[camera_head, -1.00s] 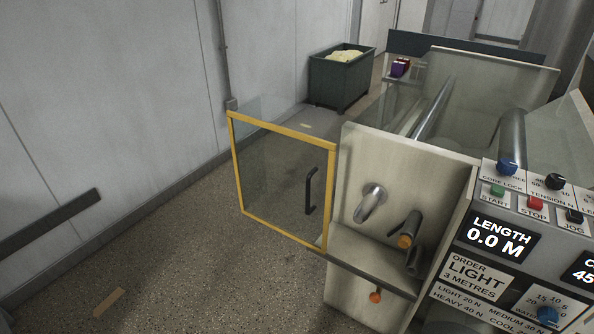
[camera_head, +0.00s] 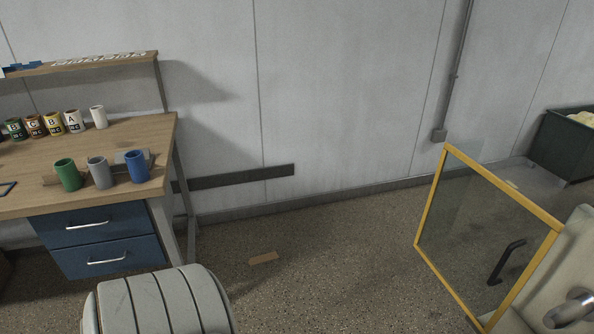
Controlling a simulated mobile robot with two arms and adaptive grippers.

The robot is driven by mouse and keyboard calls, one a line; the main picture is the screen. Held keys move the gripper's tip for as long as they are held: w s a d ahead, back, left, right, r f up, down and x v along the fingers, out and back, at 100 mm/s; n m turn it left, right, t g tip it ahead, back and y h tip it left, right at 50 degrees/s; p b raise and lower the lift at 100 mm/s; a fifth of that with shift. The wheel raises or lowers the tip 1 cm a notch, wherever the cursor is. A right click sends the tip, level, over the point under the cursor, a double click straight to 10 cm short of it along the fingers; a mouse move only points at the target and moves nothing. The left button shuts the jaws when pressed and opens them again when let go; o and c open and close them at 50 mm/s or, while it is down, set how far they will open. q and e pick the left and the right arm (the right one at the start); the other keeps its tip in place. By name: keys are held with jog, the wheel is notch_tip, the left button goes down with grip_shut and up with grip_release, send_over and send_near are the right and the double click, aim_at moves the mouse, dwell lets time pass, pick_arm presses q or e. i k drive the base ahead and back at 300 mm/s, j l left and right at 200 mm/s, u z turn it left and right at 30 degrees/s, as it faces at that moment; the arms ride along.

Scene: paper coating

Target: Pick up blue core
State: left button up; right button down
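The blue core (camera_head: 137,167) is a short hollow cylinder. It stands upright near the front right corner of the wooden workbench (camera_head: 140,127), at the left of the view. A grey core (camera_head: 98,173) and a green core (camera_head: 67,175) stand in a row to its left. Neither of my grippers is in view.
Several labelled cans (camera_head: 54,123) and a white cup (camera_head: 99,117) stand behind the cores. A grey ribbed rounded object (camera_head: 160,302) is at the bottom left. A yellow-framed glass door (camera_head: 480,240) stands open at right. The floor between is clear except a brown scrap (camera_head: 264,258).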

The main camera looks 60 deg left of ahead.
aim_at(135, 161)
jog(key=u, duration=2.8)
